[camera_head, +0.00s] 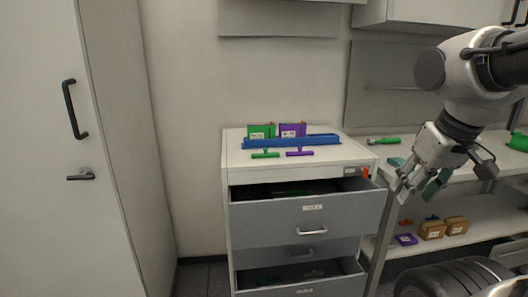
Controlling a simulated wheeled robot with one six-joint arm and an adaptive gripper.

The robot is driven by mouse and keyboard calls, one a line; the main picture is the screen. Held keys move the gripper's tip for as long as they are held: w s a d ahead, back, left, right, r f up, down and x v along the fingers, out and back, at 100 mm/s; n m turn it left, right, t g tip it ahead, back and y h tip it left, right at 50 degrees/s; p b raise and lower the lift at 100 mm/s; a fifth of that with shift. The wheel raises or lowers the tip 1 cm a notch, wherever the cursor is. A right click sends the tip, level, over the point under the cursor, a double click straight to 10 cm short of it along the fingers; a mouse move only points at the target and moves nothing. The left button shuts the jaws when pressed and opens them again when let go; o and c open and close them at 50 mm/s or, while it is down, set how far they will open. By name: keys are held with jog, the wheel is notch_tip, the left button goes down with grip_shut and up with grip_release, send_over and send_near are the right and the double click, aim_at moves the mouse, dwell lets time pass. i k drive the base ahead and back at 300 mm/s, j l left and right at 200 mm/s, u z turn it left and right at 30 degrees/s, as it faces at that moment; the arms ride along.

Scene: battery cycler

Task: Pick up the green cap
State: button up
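No object is plainly recognisable as the green cap. A green T-shaped piece (265,155) lies on top of the drawer cabinet, in front of a blue tray (292,142). A dark green piece (438,186) shows right beside my gripper's fingers. I cannot tell whether it is held or lies behind them. My gripper (408,184) points down and left at the front edge of the bench on the right. The gap between its fingers is not clear from this angle.
The drawer cabinet (236,165) has its top drawer (308,222) and a lower drawer (302,289) pulled out. A purple T-shaped piece (299,153) lies beside the green one. The bench holds a green-handled item (383,141); its lower shelf holds brown boxes (432,230).

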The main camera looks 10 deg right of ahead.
aim_at(265, 155)
jog(key=i+l+u, duration=0.2)
jog(key=i, duration=0.35)
jog(key=i+l+u, duration=0.2)
jog(key=i, duration=0.3)
jog(key=l, duration=0.1)
